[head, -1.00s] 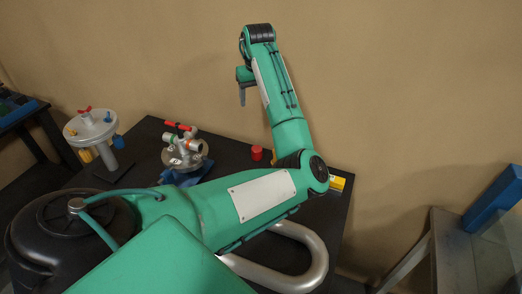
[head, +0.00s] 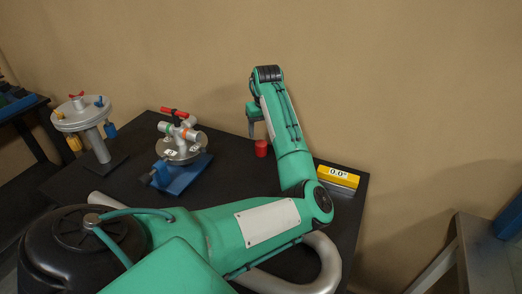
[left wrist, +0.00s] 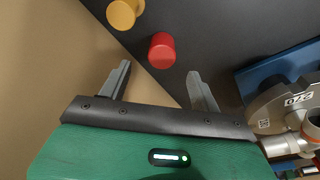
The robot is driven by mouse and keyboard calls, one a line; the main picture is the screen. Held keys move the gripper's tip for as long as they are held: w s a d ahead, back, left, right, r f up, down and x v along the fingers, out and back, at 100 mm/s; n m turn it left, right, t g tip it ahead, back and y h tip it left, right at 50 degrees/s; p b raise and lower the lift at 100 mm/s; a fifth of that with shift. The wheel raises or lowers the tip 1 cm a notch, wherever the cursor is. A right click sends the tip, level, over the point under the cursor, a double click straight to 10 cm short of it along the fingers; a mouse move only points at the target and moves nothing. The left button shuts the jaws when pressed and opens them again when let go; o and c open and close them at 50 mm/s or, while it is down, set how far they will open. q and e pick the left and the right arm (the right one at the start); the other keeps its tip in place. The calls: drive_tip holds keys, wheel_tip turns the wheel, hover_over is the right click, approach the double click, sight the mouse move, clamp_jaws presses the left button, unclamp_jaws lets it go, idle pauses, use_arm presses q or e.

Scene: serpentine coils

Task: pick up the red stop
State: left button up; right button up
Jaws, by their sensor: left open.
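The red stop (head: 261,148), a short red cylinder, stands on the dark table, just left of my left forearm in the head view. In the left wrist view the red stop (left wrist: 161,50) lies ahead of the fingertips, roughly midway between them. My left gripper (left wrist: 159,74) is open and empty, with a finger to each side and the stop beyond the tips. In the head view my left gripper (head: 252,129) hangs just above and left of the stop, pointing down. No contact with the stop shows. My right gripper is not in view.
A yellow stop (left wrist: 122,12) stands close to the red one. A valve fixture on a blue base (head: 183,174) stands to the left, and a round grey stand (head: 82,115) farther left. A yellow angle gauge reading 0.0° (head: 338,177) lies right of my arm. A bent silver pipe (head: 325,262) is in front.

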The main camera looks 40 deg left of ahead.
sight(261, 143)
use_arm(q)
drive_tip(key=f, duration=0.3)
drive_tip(key=shift+w+a, duration=0.15)
drive_tip(key=shift+a, duration=0.05)
drive_tip(key=f, duration=0.1)
drive_tip(key=f+p, duration=0.1)
drive_tip(key=f, duration=0.2)
drive_tip(key=shift+a, duration=0.35)
drive_tip(key=shift+a+f, duration=0.1)
drive_tip(key=shift+f, duration=0.5)
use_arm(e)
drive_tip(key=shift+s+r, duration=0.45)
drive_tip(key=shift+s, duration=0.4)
use_arm(q)
drive_tip(key=c, duration=0.3)
drive_tip(key=shift+r, duration=0.1)
drive_tip(key=c, duration=1.1)
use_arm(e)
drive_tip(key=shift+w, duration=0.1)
